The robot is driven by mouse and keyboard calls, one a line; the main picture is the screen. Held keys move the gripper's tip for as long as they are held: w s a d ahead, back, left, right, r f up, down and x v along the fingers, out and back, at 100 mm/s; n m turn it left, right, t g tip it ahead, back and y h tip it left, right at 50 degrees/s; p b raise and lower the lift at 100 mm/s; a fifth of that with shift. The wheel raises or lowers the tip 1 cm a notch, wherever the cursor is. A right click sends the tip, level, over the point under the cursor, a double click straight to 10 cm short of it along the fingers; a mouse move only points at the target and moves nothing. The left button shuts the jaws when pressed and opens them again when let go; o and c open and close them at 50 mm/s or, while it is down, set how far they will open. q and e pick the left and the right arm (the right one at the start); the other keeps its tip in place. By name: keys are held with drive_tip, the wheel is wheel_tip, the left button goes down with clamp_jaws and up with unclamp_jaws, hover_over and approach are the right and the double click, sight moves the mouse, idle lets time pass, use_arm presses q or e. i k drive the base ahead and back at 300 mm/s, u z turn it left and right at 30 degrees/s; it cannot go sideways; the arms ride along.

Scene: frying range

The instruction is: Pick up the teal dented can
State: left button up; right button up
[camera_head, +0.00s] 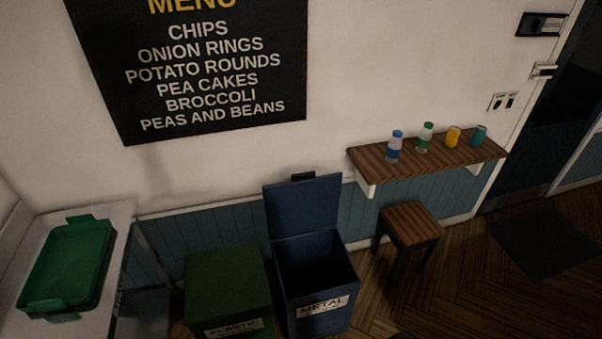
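A teal can (479,135) stands upright at the right end of a wooden wall shelf (364,157). It is small in the view, and I cannot make out a dent. An orange can (453,136) stands just left of it. Further left on the shelf are a bottle with a green cap and label (425,137) and a bottle with a blue cap and label (395,146). Neither of my grippers shows in the head view.
A wooden stool (411,224) stands under the shelf. An open blue METAL bin (318,312) and a green PLASTIC bin (228,285) stand left of it. A green tray (67,264) lies on a counter (117,220) at far left. Floor (480,285) right of the stool is clear, with a dark mat (545,243).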

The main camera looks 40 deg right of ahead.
sight(479, 133)
drive_tip(key=z, duration=1.45)
